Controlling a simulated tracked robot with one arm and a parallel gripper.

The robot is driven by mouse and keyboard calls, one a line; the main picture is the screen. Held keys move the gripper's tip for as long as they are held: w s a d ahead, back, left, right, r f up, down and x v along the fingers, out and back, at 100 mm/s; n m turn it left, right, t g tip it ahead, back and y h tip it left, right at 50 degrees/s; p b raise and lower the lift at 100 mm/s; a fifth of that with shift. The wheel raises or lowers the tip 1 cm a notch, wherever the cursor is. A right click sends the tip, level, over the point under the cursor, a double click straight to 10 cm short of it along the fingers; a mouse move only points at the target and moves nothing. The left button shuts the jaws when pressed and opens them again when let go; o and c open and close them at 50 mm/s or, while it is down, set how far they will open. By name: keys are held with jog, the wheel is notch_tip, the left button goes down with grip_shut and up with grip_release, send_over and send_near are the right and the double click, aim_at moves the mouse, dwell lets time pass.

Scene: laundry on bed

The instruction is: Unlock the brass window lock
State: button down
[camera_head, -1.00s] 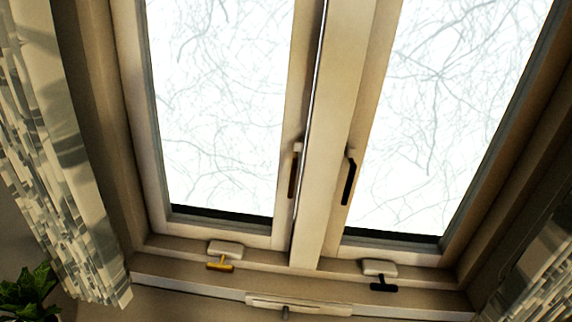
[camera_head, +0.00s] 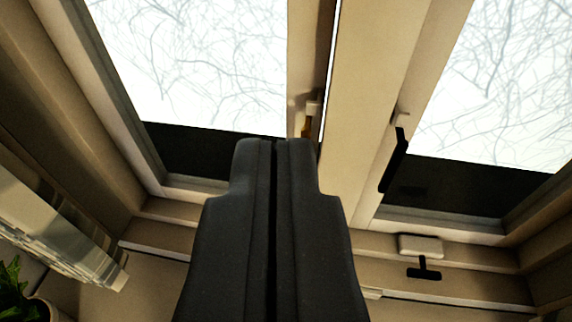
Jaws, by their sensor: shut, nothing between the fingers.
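My gripper (camera_head: 275,145) is shut and empty, pointing up the middle of the view. Its tips overlap the lower edge of the left window pane. A brass-coloured upright handle (camera_head: 308,122) on the left window's frame shows just right of the fingertips, its lower part hidden. I cannot tell whether the gripper touches it. The brass T-shaped lock at the foot of the left window is not visible now; my gripper covers that area. A black T-shaped lock (camera_head: 424,270) sits below the right window under a white block (camera_head: 420,246).
A black upright handle (camera_head: 394,165) is on the right window's frame. A pale post (camera_head: 365,100) divides the windows.

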jog(key=w+f+n+g+h+p, duration=0.1)
jog(key=w+f+g+h+p, duration=0.4)
jog(key=f, duration=0.4)
jog(key=w+f+n+g+h+p, duration=0.1)
jog(key=w+f+g+h+p, duration=0.25)
jog(key=w+f, duration=0.5)
jog(key=w+a+f+n+t+h+p, duration=0.1)
jog(key=w+a+f+n+h+p, duration=0.1)
jog(key=a+f+h+p, duration=0.4)
jog(key=shift+w+a+f+n+h, duration=0.3)
jog(key=shift+a+n+h, duration=0.45)
jog(key=shift+a, duration=0.4)
jog(key=shift+d+t, duration=0.1)
jog(key=shift+t, duration=0.15)
jog(key=p+x, duration=0.1)
jog(key=x, duration=0.8)
jog(key=shift+w+d, duration=0.15)
jog(key=shift+d, duration=0.2)
